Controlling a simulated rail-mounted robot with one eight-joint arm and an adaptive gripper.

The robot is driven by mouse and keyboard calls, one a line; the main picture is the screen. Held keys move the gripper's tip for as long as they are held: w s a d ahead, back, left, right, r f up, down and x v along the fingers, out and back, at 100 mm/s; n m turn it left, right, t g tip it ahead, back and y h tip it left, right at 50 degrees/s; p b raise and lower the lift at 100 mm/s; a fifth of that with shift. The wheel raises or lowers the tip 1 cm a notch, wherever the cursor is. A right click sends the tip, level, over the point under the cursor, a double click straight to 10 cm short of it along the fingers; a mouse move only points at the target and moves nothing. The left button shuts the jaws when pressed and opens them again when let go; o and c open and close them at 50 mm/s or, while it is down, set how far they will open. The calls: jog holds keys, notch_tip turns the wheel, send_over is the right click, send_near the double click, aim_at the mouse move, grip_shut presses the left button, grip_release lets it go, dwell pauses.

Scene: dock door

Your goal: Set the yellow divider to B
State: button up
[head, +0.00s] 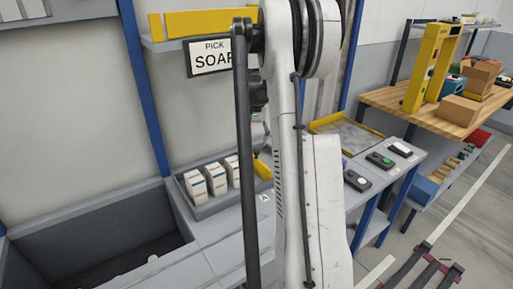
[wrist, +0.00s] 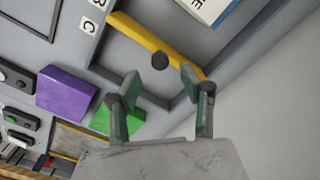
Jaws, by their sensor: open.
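The yellow divider (wrist: 140,36) is a flat bar lying slantwise across the grey tray (wrist: 102,65) in the wrist view, with a dark round knob (wrist: 160,60) on it. Its upper-left end is near the letter cards, between B (wrist: 97,3) and C (wrist: 88,26); I cannot tell its exact slot. My gripper (wrist: 160,74) is open and empty. In the picture the knob shows between its fingertips; the gap in depth is unclear. In the head view a piece of the divider (head: 262,168) shows beside my arm, which hides the rest and my gripper.
White boxes (head: 217,180) stand in the tray's left part, near card A (head: 264,198). A purple block (wrist: 65,92) and a green block (wrist: 118,119) lie beside the tray. A grey wall rises behind. Small button boxes (head: 378,160) sit along the bench's right side.

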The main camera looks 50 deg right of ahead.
notch_tip(320, 180, up, 7)
dwell(0.3)
dwell(0.5)
